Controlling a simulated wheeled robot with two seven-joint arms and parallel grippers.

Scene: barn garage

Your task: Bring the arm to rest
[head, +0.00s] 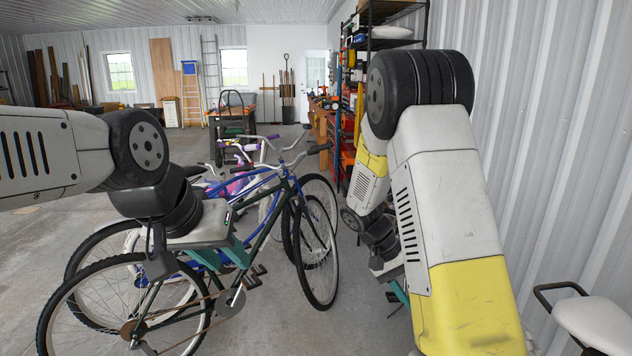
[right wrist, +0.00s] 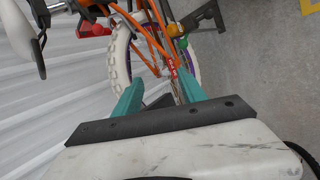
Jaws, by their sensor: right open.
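My left gripper (head: 222,254) shows in the head view at the end of the left arm, hanging over the bicycles. Teal finger parts show against a dark green bicycle (head: 287,213), and the clutter behind hides whether there is a gap between them. My right gripper hangs low at the right in the head view, where my own right arm hides most of it and a teal finger shows. In the right wrist view its two teal fingers (right wrist: 157,88) are spread apart with nothing held. An orange bicycle (right wrist: 150,35) with a white tyre lies beyond them.
Several bicycles crowd the floor under my left arm. A ribbed white wall (head: 570,150) runs close along my right side. A white seat-like object (head: 598,322) is at the lower right. Tool shelves (head: 375,45) stand behind my right arm. Open concrete floor (head: 35,240) lies to the left.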

